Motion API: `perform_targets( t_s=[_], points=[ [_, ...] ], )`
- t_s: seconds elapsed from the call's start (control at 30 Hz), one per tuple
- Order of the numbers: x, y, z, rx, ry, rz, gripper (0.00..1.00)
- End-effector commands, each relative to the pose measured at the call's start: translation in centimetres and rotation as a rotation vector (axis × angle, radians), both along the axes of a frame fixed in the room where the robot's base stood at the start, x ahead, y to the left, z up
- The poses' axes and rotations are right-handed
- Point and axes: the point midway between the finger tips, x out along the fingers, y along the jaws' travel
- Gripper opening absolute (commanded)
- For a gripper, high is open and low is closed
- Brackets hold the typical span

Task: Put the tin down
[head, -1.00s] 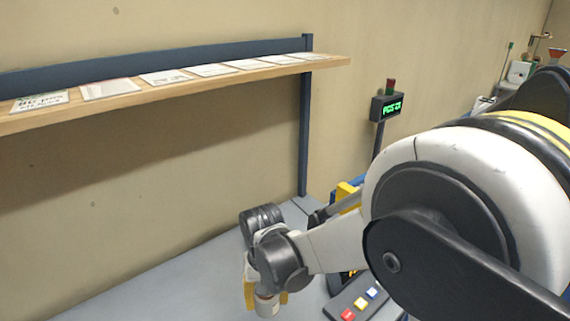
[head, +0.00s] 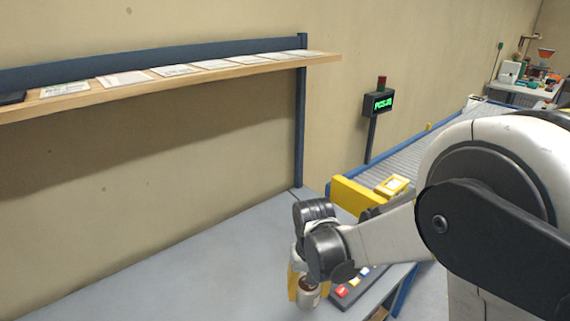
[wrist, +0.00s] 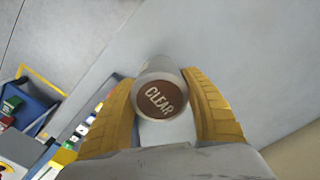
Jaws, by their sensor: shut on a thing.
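The tin (wrist: 160,97) is a pale cylinder with a brown end marked "CLEAR". In the wrist view it sits between the two yellow fingers of my gripper (wrist: 164,112), which is shut on it. In the head view the tin (head: 309,293) shows below my wrist at the gripper (head: 307,286), over the right part of the grey table (head: 190,270). I cannot tell whether the tin touches the table.
A button panel (head: 346,293) lies just right of the tin. A yellow block (head: 355,196) and a conveyor (head: 405,160) stand beyond the table's right end. A wooden shelf (head: 200,75) with several cards runs above the table. The table's left and middle are clear.

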Motion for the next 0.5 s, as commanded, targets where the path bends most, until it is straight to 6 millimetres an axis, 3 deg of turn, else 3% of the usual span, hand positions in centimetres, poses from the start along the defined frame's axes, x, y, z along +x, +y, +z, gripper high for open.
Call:
perform_targets(
  t_s=[0.03, 0.2, 0.3, 0.5],
  points=[
    [0.3, -2.0, -0.2, 0.000, 0.000, -0.023, 0.16],
    [0.6, -8.5, -0.5, 0.000, 0.000, -0.085, 0.16],
    [0.4, -11.3, -0.6, 0.000, 0.000, -0.110, 0.16],
    [0.2, -13.3, -0.7, 0.000, 0.000, -0.126, 0.16]
  ],
)
